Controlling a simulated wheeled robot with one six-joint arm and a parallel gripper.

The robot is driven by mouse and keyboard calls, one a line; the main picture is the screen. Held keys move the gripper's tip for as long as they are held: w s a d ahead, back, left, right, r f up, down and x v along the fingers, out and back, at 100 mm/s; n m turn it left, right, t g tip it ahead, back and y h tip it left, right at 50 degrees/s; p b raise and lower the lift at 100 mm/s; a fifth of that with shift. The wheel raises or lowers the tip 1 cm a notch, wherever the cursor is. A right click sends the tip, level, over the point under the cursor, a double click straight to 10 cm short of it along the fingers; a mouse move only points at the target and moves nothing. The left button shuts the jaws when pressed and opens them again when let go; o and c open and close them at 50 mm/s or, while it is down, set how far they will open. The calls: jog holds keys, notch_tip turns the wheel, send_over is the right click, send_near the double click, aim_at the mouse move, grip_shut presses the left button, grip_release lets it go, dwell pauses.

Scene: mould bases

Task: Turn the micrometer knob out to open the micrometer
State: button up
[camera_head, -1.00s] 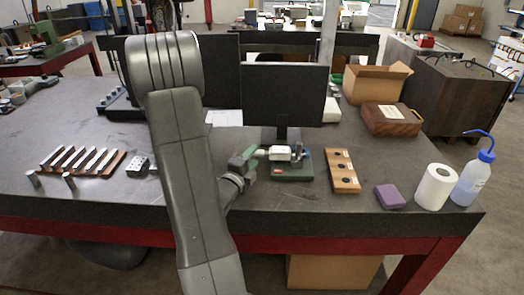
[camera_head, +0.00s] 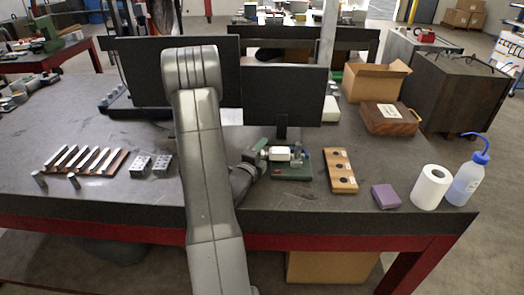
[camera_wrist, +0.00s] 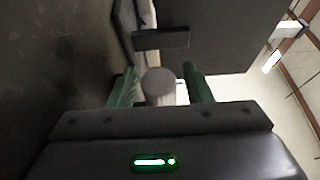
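The micrometer (camera_head: 300,157) sits on a dark green base (camera_head: 291,174) on the bench, in front of the small monitor. My gripper (camera_head: 264,153) is at its left end, reaching in from the left. In the wrist view, the round grey end of the knob (camera_wrist: 159,81) lies between the two green fingers of my gripper (camera_wrist: 161,88). A narrow gap shows on each side of the knob, so the fingers look open around it. The fingertips' far ends and the micrometer's measuring gap cannot be made out.
Two dark monitors (camera_head: 284,96) stand behind the micrometer. A wooden strip with dark round inserts (camera_head: 341,171) lies close on its right. A purple block (camera_head: 386,196), paper roll (camera_head: 431,187) and wash bottle (camera_head: 468,180) stand farther right. Perforated grey blocks (camera_head: 140,165) lie left of my arm.

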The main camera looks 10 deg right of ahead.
jog(key=c, duration=0.9)
jog(key=shift+g, duration=0.4)
